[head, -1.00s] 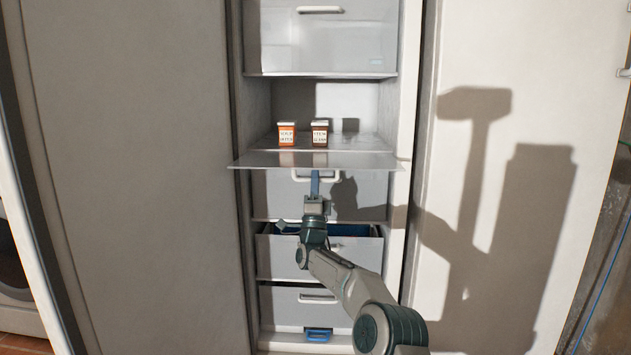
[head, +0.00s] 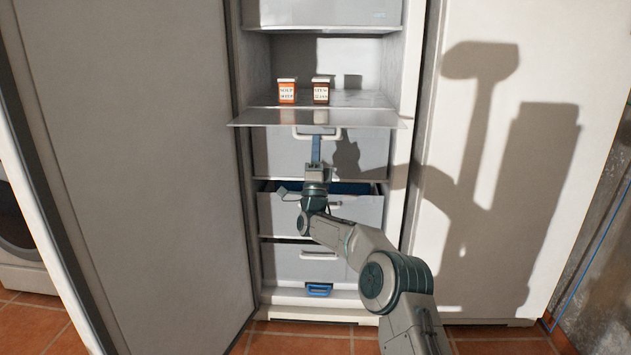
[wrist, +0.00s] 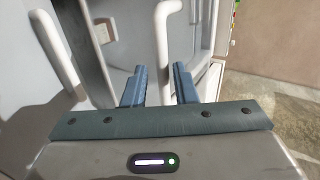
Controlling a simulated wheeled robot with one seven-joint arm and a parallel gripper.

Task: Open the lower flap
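The tall white cabinet has an upper panel (head: 315,118) that stands out level, like an open flap. Below it is a closed pale front (head: 275,152) with a white handle (head: 331,132) near its top edge. I take this front to be the lower flap. My gripper (head: 316,140) is in front of it, with its blue fingers reaching up to the handle, and hides part of the front. In the wrist view, the blue fingers (wrist: 160,72) are apart. A white handle bar (wrist: 163,30) runs into the gap between them. I cannot tell whether they touch it.
Two orange-and-white jars (head: 288,91) stand on the shelf above the level panel. Below my gripper, a drawer (head: 350,212) is partly out, with blue inside. A lower drawer (head: 285,262) is shut, with a blue object (head: 318,290) below it. Large open doors (head: 130,150) flank the cabinet.

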